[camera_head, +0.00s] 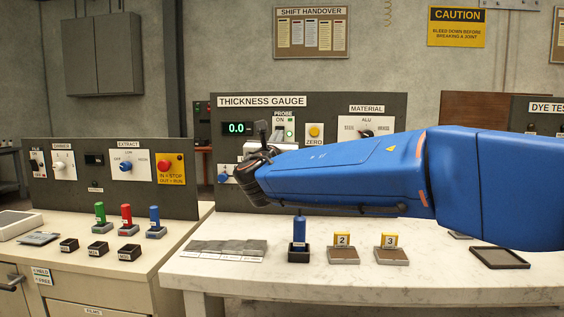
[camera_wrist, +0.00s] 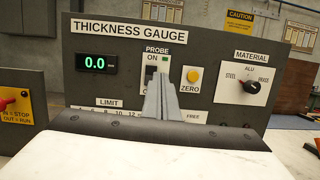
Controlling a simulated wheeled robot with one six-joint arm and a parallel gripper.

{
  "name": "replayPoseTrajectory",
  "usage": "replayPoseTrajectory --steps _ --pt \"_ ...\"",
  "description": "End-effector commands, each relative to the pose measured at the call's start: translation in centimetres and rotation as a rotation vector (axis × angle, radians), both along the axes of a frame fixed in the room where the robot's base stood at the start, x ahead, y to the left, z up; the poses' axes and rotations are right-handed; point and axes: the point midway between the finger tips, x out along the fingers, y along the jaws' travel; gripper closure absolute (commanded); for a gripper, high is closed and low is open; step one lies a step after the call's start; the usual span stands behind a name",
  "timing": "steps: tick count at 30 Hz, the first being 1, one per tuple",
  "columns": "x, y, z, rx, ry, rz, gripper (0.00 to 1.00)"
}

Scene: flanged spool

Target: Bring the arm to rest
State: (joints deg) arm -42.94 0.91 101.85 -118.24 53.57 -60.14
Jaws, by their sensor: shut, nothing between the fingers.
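My gripper (camera_wrist: 164,84) shows in the wrist view as two grey fingers pressed together, empty, in front of the thickness gauge panel (camera_wrist: 210,85). The fingertips overlap the area of the probe switch and cover part of the lower panel. Whether they touch the panel I cannot tell. In the head view my blue arm reaches in from the right above the bench, and its dark wrist end is in front of the gauge panel (camera_head: 350,110). The gripper itself is hard to make out there. The gauge display (camera_head: 236,129) reads 0.0.
On the white bench (camera_head: 225,285) below my arm are a blue-handled piece in a dark holder (camera_head: 299,254), blocks tagged 2 (camera_head: 343,256) and 3 (camera_head: 391,257), grey plates (camera_head: 228,247) and a dark tray (camera_head: 499,258). Red, green and blue pieces stand on the left bench (camera_head: 60,273).

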Motion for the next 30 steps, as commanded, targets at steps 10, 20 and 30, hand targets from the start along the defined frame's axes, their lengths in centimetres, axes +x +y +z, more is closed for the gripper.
replayPoseTrajectory --steps 10,20,30 --pt "-2.9 -17.6 -6.5 0.491 0.185 -0.211 1.0" --pt "-12.4 -32.3 -16.7 1.121 0.285 -0.505 1.0" --pt "-26.9 -39.3 -28.8 1.859 0.234 -0.878 1.0"
